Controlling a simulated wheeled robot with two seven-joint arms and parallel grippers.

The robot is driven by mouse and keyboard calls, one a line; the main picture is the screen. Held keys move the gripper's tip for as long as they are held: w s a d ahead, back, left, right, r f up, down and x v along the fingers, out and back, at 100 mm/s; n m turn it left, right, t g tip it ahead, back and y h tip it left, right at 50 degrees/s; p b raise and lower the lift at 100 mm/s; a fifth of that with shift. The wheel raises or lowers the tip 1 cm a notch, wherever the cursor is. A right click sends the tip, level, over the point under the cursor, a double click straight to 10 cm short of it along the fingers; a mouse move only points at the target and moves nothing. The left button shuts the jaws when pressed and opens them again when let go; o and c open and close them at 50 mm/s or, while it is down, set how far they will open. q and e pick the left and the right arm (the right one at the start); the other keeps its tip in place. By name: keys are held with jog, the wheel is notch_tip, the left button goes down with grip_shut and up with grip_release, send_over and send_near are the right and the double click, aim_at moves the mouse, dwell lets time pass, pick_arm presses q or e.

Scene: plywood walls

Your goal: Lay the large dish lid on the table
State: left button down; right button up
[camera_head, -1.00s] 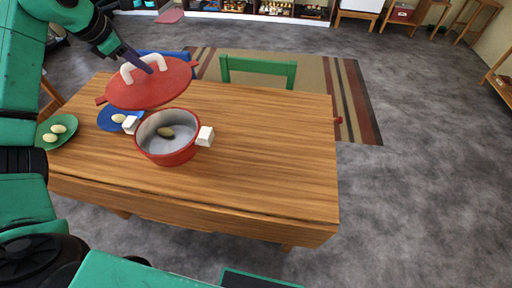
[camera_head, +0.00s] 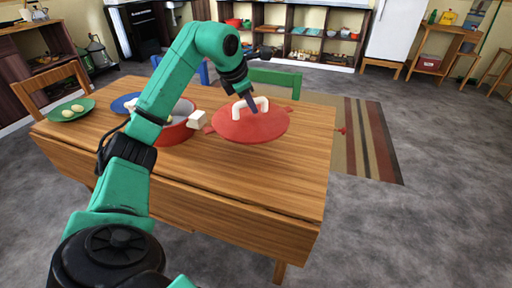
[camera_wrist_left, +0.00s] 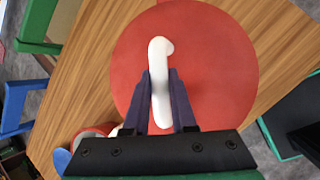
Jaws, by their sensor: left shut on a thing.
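The large dish lid (camera_head: 258,127) is red and round with a white arched handle (camera_head: 262,104). It is over the wooden table (camera_head: 230,178), right of the red pot (camera_head: 178,132), and looks level and close to the tabletop; I cannot tell whether it touches. My left gripper (camera_head: 251,102) is shut on the lid's handle from above. In the left wrist view, the lid (camera_wrist_left: 215,65) fills the middle, with the handle between the two fingers (camera_wrist_left: 160,98). The pot stands open, partly hidden behind my left arm. My right gripper is not in view.
A green plate (camera_head: 72,110) with egg-like items is at the table's left end. A blue plate (camera_head: 124,103) is partly behind my arm. Green (camera_head: 275,78) and blue chairs stand at the far side. The table's right end is clear.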

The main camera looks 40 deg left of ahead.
aim_at(252, 125)
pick_arm(q)
jog(key=f+b, duration=0.1)
jog(key=f, duration=0.6)
jog(key=shift+d+f, duration=0.1)
jog(key=shift+d, duration=0.1)
notch_tip(252, 125, down, 4)
jog(key=shift+a+r+b, duration=0.1)
jog(key=shift+b, duration=0.5)
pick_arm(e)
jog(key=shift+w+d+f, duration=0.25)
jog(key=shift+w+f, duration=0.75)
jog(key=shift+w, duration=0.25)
